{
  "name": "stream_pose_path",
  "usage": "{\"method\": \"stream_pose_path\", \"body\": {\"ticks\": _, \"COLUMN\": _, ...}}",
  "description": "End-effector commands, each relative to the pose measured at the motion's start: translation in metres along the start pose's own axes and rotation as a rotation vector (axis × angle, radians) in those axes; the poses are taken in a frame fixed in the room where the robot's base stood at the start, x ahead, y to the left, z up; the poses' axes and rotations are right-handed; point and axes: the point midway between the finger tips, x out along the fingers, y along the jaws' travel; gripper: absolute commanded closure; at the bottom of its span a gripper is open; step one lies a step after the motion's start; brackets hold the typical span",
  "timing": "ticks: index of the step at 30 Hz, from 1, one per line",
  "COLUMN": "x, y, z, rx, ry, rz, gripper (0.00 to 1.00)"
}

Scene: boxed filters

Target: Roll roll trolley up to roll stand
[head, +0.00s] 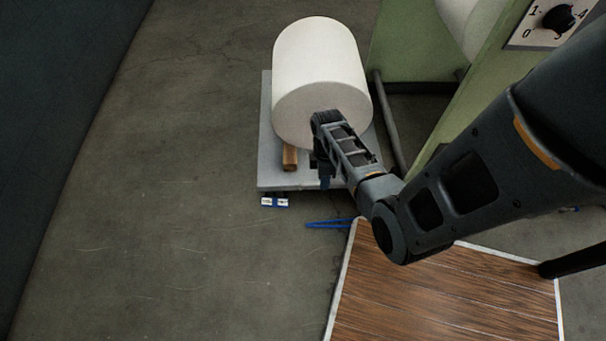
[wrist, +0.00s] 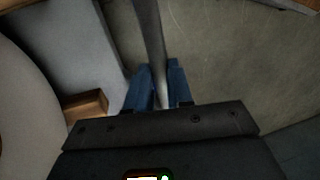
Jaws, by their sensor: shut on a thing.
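The roll trolley (head: 268,130) is a flat grey platform on the floor, upper middle of the head view. It bears a large white roll (head: 318,65) lying on its side and a brown wooden block (head: 290,157) beside the roll. A green frame (head: 408,45) with dark bars, apparently the roll stand, is just right of the trolley. My gripper (head: 325,180) is at the trolley's near edge. In the wrist view its blue fingers (wrist: 158,88) are shut on a grey bar (wrist: 150,40) along the trolley's side. My arm hides part of the trolley's near right corner.
A wood-topped table (head: 440,300) with a pale edge is in the near foreground. A dial panel (head: 555,22) is on the green machine, top right. Floor at left is clear.

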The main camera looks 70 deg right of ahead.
Motion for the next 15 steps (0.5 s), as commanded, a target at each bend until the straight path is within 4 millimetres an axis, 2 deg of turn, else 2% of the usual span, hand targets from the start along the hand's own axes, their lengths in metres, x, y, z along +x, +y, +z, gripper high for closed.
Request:
{"method": "stream_pose_path", "body": {"ticks": 6, "x": 0.000, "y": -0.002, "z": 0.020, "rx": 0.000, "ry": 0.002, "rz": -0.005, "gripper": 1.00}}
{"method": "stream_pose_path", "body": {"ticks": 15, "x": 0.001, "y": -0.001, "z": 0.025, "rx": 0.000, "ry": -0.001, "rz": -0.005, "gripper": 1.00}}
